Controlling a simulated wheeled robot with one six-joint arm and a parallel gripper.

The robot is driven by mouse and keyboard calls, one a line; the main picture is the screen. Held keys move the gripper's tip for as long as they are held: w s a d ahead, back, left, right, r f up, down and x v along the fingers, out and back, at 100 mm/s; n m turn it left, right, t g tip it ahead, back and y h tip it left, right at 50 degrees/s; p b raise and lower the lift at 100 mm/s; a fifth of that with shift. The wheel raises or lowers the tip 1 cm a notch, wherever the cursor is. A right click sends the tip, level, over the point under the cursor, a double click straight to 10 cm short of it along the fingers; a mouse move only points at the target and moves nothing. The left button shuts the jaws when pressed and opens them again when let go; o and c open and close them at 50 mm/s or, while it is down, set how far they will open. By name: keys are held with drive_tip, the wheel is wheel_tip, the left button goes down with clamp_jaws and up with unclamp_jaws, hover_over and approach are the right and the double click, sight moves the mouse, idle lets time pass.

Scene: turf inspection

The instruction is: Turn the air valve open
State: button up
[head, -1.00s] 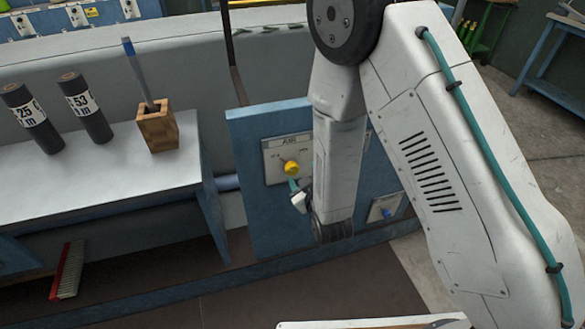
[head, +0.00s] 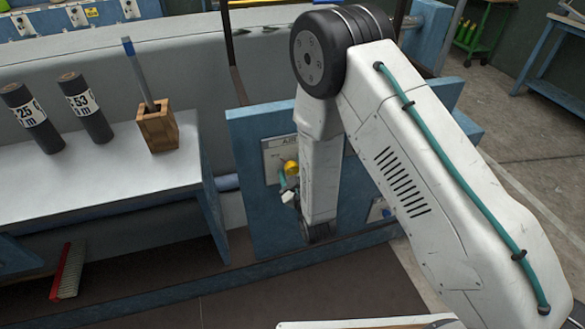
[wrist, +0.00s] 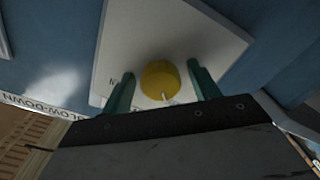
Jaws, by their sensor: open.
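The air valve is a yellow round knob (head: 291,168) on a pale label plate (head: 275,155) fixed to an upright blue panel (head: 248,205). In the wrist view the yellow knob (wrist: 160,79) has a small pale mark at its lower edge. My gripper (wrist: 160,85) is open, with one green finger on each side of the knob and gaps visible between fingers and knob. In the head view my gripper (head: 289,188) is mostly hidden beside my arm, right at the knob. The plate's lettering is partly covered.
A grey bench (head: 100,180) at left holds two dark labelled cylinders (head: 88,107) and a wooden block (head: 158,130) with a tool standing in it. A second plate (head: 378,209) with a blue part is partly hidden behind my arm.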

drive_tip(key=c, duration=1)
drive_tip(key=shift+m, duration=0.4)
drive_tip(key=m, duration=1.7)
drive_tip(key=shift+w+r, duration=0.1)
